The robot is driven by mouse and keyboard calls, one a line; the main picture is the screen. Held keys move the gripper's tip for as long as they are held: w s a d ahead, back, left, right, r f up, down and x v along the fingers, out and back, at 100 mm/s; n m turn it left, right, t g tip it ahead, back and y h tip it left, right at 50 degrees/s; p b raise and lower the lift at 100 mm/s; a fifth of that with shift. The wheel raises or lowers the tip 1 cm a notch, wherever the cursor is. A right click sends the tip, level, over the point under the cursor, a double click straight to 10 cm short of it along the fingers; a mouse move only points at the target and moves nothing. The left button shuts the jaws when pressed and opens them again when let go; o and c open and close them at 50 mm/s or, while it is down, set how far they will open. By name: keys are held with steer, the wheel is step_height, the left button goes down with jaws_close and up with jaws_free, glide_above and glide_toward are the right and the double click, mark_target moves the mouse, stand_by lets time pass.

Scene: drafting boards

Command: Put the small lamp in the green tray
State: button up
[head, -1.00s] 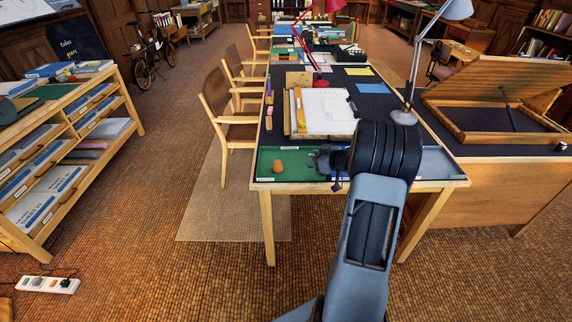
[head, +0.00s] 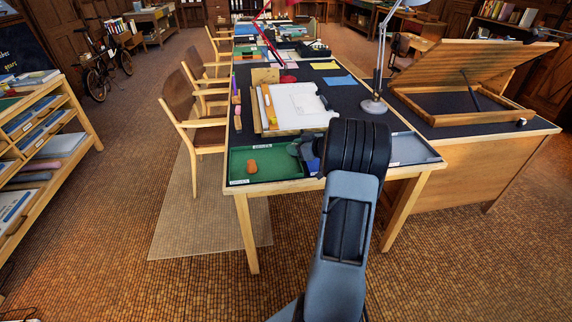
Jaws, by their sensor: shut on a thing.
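The green tray (head: 280,172) is set in the near left corner of the long table, with a small orange thing (head: 252,165) lying in it. My gripper (head: 303,150) is over the tray's right end, partly hidden by my dark wrist. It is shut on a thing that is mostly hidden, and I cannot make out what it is. I see no small lamp standing free. A tall grey desk lamp (head: 381,55) stands on the right of the table, and a red lamp (head: 268,40) stands farther back.
A drawing board with paper (head: 295,105) lies behind the trays. Chairs (head: 190,115) line the left side. A tilted wooden desk (head: 470,85) is at right.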

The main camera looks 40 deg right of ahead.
mark_target(287, 169)
steer(key=shift+w+a+f+b, duration=0.15)
steer(key=shift+w+a+f, duration=0.2)
steer(key=shift+f, duration=0.25)
steer(key=shift+w+a+f+b, duration=0.1)
steer(key=shift+w+a+f, duration=0.25)
steer(key=shift+f, duration=0.25)
steer(key=shift+w+a+f+b, duration=0.15)
steer(key=shift+w+a+f, duration=0.2)
steer(key=shift+f, duration=0.25)
steer(key=shift+w+f+b, duration=0.1)
steer(key=shift+f+b, duration=0.45)
steer(key=shift+f, duration=1.05)
steer(key=shift+f, duration=0.15)
steer(key=o, duration=0.9)
